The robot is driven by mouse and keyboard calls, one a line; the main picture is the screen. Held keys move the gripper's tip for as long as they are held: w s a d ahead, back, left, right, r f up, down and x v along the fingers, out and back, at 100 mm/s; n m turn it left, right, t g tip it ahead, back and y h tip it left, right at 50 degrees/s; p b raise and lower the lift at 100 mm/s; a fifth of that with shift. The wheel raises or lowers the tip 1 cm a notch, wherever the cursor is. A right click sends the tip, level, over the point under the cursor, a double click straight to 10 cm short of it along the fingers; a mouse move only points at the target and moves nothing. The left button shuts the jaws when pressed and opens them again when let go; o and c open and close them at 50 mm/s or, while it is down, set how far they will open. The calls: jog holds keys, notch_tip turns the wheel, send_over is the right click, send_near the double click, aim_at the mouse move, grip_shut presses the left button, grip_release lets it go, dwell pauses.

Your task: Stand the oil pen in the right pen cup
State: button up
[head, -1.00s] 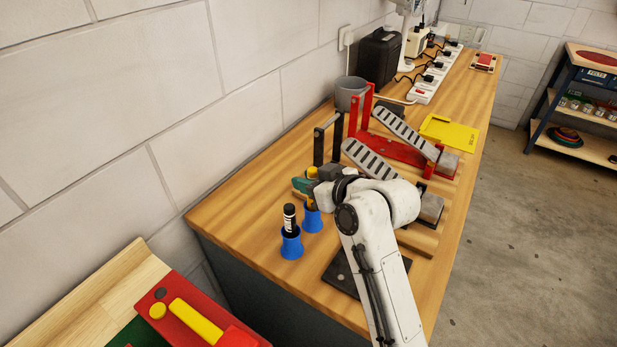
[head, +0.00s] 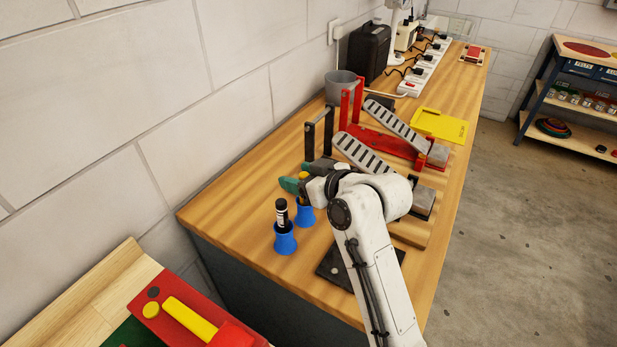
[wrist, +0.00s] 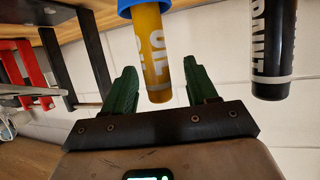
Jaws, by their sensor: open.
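The oil pen (wrist: 156,60) is yellow with white lettering. The wrist view is upside down, with the cup's blue rim (wrist: 140,7) at the top edge. My gripper (head: 297,180) is open, its green fingers on either side of the oil pen, with gaps visible in the wrist view (wrist: 160,72). The pen's lower part is hidden in the cup.
A black paint pen (head: 282,212) stands in the left blue cup (head: 285,240), close beside. A black bracket (head: 319,132) and a red frame (head: 351,105) with slotted ramps stand behind my gripper. A dark plate (head: 345,265) lies at the front. The bench's left end is clear.

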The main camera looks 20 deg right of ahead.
jog(key=v, duration=1)
jog(key=shift+s+d+b, duration=0.15)
jog(key=shift+s+b, duration=0.1)
jog(key=shift+b, duration=0.2)
jog(key=shift+r, duration=0.2)
